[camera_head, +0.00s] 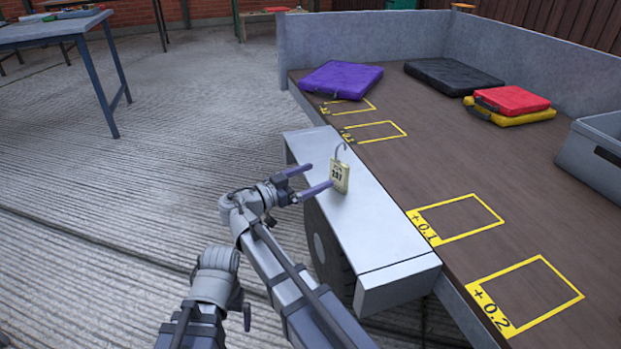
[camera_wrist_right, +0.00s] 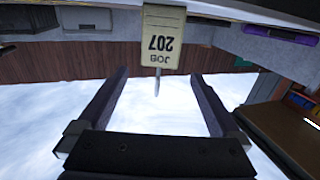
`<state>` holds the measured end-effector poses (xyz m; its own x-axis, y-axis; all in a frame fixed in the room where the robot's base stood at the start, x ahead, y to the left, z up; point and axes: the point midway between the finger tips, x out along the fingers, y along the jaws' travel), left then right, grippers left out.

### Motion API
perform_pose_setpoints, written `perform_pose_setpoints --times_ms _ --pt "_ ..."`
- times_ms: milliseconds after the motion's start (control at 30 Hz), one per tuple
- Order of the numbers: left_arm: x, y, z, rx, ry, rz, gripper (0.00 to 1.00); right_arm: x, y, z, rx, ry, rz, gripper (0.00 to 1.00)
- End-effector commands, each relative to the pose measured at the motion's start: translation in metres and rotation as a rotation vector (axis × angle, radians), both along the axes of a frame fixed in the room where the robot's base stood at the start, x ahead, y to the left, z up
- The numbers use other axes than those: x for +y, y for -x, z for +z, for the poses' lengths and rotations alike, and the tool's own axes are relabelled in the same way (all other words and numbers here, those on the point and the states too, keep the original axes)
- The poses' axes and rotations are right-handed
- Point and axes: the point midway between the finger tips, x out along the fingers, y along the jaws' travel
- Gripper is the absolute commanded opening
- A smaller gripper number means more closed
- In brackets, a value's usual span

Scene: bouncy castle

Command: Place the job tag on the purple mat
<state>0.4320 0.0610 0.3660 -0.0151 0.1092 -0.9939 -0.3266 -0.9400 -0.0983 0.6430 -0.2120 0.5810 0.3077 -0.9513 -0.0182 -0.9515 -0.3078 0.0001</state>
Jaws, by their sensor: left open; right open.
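The job tag (camera_head: 340,177) is a small pale yellow plate with a grey hook, marked 207. It stands upright on the grey wheel-arch box (camera_head: 385,205). In the right wrist view the tag (camera_wrist_right: 162,38) appears upside down, just beyond my fingertips. My right gripper (camera_head: 320,176) is open and empty, with its fingers pointing at the tag; its two fingers also show in the right wrist view (camera_wrist_right: 160,74). The purple mat (camera_head: 340,78) lies flat at the far left of the brown bed. My left gripper (camera_head: 231,300) is open, low and left of the right arm, partly hidden.
A black mat (camera_head: 453,75) and a red mat (camera_head: 511,99) on a yellow mat (camera_head: 508,117) lie farther right. A grey crate (camera_head: 596,155) stands at the right edge. Yellow outlined squares mark the bed (camera_head: 440,165), whose middle is clear. A blue table (camera_head: 55,32) stands far left.

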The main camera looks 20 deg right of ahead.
Motion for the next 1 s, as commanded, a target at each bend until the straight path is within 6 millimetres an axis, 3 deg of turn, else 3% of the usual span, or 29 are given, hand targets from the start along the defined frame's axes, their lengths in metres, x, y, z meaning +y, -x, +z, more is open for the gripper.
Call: perform_pose_setpoints --times_ms 133,333,1000 --pt "0.000 0.000 -0.002 0.000 0.000 0.000 1.00 -0.005 0.001 -0.002 0.000 0.001 0.005 1.00" --pt "0.000 0.000 -0.013 -0.001 0.000 0.000 1.00 -0.044 -0.001 -0.009 -0.006 0.017 0.079 1.00" --pt "0.000 0.000 -0.011 -0.001 0.000 0.000 1.00 -0.073 -0.019 -0.007 -0.006 0.018 0.091 1.00"
